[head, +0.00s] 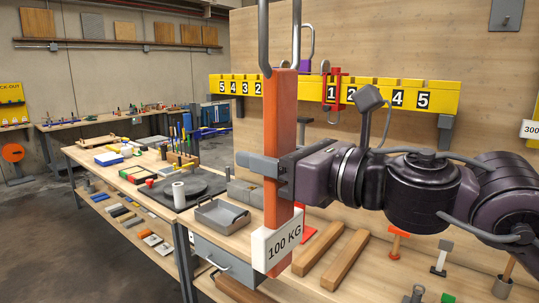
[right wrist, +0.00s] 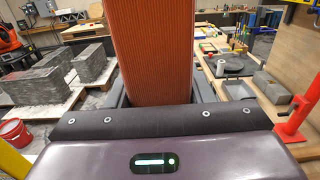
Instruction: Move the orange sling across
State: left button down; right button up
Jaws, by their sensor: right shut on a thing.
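In the right wrist view the ribbed orange sling (right wrist: 155,50) stands between the fingers. The loop runs out of the top of the head view. The sling stands in front of the yellow numbered rail (head: 380,94), hiding part of its middle; I cannot tell whether they touch. My left gripper is not in view.
A red bracket (head: 333,88) is on the rail near "1". Behind and below are a workbench with a grey tray (head: 222,215), a dark round plate and wooden bars (head: 345,258). The wooden panel (head: 400,40) backs the rail. Grey blocks (right wrist: 88,62) stand left in the wrist view.

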aim_at(288, 121)
jog(key=shift+r, duration=0.1)
jog(key=shift+c, duration=0.4)
jog(key=shift+r+p, duration=1.8)
jog(key=shift+r, duration=0.8)
jog(key=shift+d, duration=0.1)
jog(key=shift+s+d+f, duration=0.1)
jog(key=shift+d, duration=0.1)
jog(key=shift+b+v, duration=1.15)
jog(key=shift+v, duration=1.45)
jog(key=b+v, duration=0.3)
jog(key=v, duration=0.5)
jog(key=shift+b, duration=0.4)
